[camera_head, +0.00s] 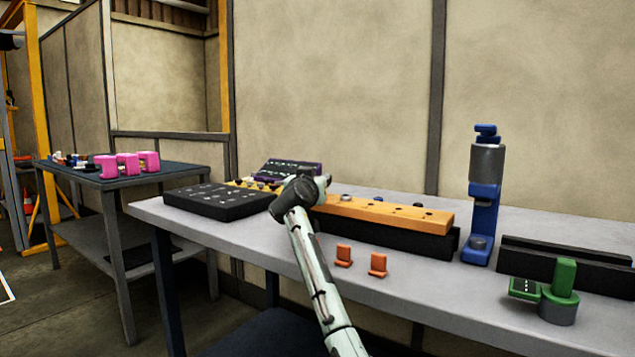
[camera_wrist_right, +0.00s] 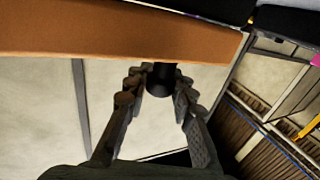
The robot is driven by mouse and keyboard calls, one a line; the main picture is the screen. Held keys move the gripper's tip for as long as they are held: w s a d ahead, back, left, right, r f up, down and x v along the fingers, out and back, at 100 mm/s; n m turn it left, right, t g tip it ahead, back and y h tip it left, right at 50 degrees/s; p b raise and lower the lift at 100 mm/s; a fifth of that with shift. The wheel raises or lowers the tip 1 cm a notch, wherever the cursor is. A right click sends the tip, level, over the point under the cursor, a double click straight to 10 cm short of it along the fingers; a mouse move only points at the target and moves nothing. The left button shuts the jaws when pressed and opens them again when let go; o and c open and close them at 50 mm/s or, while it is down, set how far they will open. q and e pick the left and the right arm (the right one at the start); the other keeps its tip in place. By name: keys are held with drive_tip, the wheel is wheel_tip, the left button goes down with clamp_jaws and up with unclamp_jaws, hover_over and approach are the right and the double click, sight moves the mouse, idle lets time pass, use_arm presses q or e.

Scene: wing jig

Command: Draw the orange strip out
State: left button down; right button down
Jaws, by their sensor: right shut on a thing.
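The orange strip (camera_head: 390,213) lies along the top of a long black block (camera_head: 385,236) on the grey table. Small dark knobs or holes show along its top, and its left end is hidden behind my right arm. In the right wrist view the strip (camera_wrist_right: 110,38) crosses the top of the picture. There my right gripper (camera_wrist_right: 160,85) has its fingers on both sides of a black round knob (camera_wrist_right: 161,78) at the strip's edge, shut on it. In the head view my right wrist covers these fingers. My left gripper is not in view.
A black tray (camera_head: 218,204) and a purple box (camera_head: 290,170) sit left of the strip. A blue stand (camera_head: 482,200) and a green clamp (camera_head: 563,279) stand to the right. The table's front edge is clear.

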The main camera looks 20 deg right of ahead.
drive_tip(key=shift+a+r, duration=0.1)
drive_tip(key=shift+a, duration=0.1)
drive_tip(key=shift+w, duration=0.1)
drive_tip(key=c, duration=1.6)
unclamp_jaws()
drive_tip(key=shift+w+a, duration=0.1)
drive_tip(key=shift+a, duration=0.05)
drive_tip(key=shift+o, duration=0.2)
wheel_tip(320, 180, up, 10)
drive_tip(key=shift+f, duration=0.1)
